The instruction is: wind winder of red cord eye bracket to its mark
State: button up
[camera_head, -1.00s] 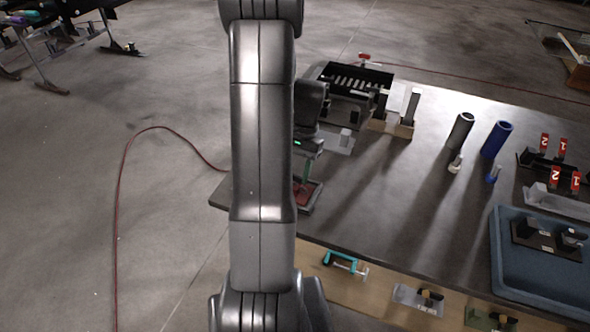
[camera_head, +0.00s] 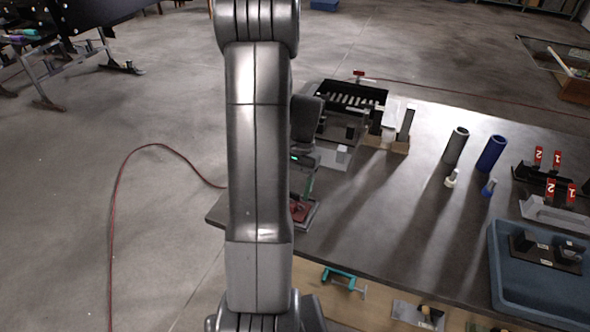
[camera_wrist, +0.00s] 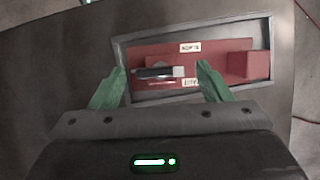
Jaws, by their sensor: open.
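In the wrist view, a red bracket plate (camera_wrist: 212,68) lies inside a grey-framed tray (camera_wrist: 268,28). A dark winder handle with a pale end (camera_wrist: 160,72) lies across the left part of the plate. Two small white labels sit on the plate, one above (camera_wrist: 190,47) and one below (camera_wrist: 190,82) the winder; their text is too small to read surely. My gripper (camera_wrist: 161,66) is open, with a green finger on each side of the winder, apart from it. In the head view, the red plate (camera_head: 298,209) is partly hidden behind my arm.
A red block (camera_wrist: 248,66) stands at the plate's right end. In the head view, a black slotted box (camera_head: 350,97), grey and blue cylinders (camera_head: 491,153) and a blue tray (camera_head: 497,270) stand on the table. The table's middle is clear.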

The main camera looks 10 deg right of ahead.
jog(key=b+v, duration=0.1)
jog(key=v, duration=1.2)
jog(key=shift+r, duration=0.2)
jog(key=p+x, duration=0.1)
jog(key=x, duration=1.3)
jog(key=shift+w+d, duration=0.1)
